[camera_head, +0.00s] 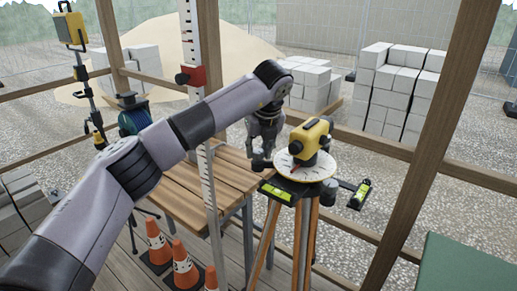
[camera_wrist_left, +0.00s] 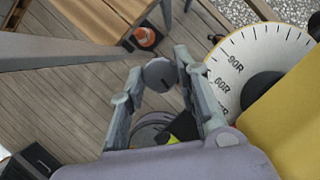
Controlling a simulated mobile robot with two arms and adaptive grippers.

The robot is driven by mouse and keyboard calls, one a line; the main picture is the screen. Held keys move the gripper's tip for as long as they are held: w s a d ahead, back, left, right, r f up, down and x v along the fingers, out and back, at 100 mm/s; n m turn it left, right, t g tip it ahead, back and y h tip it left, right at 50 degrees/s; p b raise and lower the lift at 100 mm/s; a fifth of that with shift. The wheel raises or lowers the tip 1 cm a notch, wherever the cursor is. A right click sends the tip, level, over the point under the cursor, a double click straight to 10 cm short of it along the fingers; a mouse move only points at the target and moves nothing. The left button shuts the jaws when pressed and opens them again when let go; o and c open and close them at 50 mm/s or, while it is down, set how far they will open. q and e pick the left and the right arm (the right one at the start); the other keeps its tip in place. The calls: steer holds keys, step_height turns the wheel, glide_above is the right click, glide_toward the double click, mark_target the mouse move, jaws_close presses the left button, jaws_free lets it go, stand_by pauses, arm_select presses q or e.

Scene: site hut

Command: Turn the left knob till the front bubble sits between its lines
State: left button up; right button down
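The yellow levelling instrument (camera_head: 310,142) stands on a white graduated dial (camera_head: 312,172) on a tripod head. The front vial (camera_head: 278,192) is a green strip at the front left of the head; its bubble is too small to place against its lines. A second vial (camera_head: 362,193) sits on the right arm of the head. My left gripper (camera_head: 262,158) points down at the left of the dial. In the left wrist view a round grey knob (camera_wrist_left: 160,75) lies between its spread fingers (camera_wrist_left: 160,68); firm contact does not show. The dial (camera_wrist_left: 247,60) is close on the right. My right gripper is not in view.
A slatted wooden bench (camera_head: 185,190) stands left of the tripod, with a red-clamped levelling staff (camera_head: 211,185) upright in front. Orange cones (camera_head: 185,268) stand on the floor at front left. A timber post (camera_head: 435,130) rises at right, above a green surface (camera_head: 465,265).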

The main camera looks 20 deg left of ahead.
arm_select(q)
steer(key=o, duration=0.4)
steer(key=shift+o, duration=0.2)
steer(key=v, duration=1.2)
steer(key=shift+w, duration=0.1)
